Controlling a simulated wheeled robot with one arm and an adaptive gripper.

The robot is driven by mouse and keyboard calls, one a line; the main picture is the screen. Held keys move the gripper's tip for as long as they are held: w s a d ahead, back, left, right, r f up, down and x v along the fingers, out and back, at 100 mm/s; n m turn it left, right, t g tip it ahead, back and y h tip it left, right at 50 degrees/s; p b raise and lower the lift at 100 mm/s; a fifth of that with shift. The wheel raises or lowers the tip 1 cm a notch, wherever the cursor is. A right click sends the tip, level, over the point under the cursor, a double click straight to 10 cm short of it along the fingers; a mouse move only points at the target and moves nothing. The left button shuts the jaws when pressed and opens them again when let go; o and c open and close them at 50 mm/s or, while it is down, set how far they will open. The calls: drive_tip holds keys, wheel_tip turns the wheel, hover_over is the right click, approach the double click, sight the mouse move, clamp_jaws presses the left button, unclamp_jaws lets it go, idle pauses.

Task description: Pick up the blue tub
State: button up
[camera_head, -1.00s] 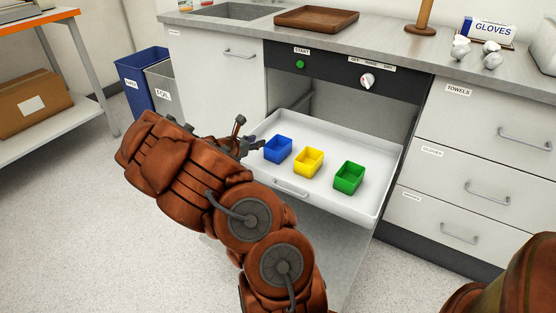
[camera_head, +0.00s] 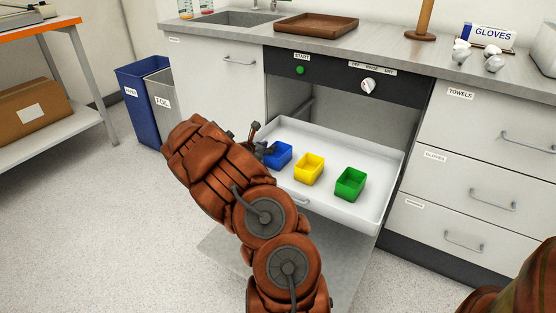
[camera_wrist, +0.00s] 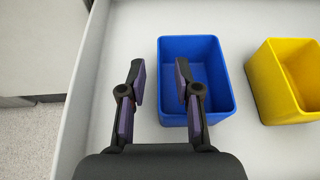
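The blue tub (camera_head: 278,154) stands upright at the left end of the white pull-out tray (camera_head: 372,213). It also shows in the wrist view (camera_wrist: 216,92), open side up and empty. My gripper (camera_head: 264,141) is at its left side in the head view, partly covering it. In the wrist view my gripper (camera_wrist: 160,80) has its two fingers spread apart, with nothing between them gripped. The right finger overlaps the tub's inside, and the left finger is left of the tub's left wall. That wall lies between the fingers; I cannot tell the height gap.
A yellow tub (camera_head: 309,169) stands right of the blue one, and a green tub (camera_head: 350,184) beyond it. The tray has raised walls and sits out from under a panel (camera_head: 340,73). The tray's right part is bare.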

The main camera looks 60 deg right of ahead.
sight(278, 155)
drive_tip(key=x, duration=0.3)
drive_tip(key=shift+d+b, duration=0.15)
drive_tip(key=shift+b, duration=0.2)
drive_tip(key=shift+c, duration=0.3)
clamp_jaws()
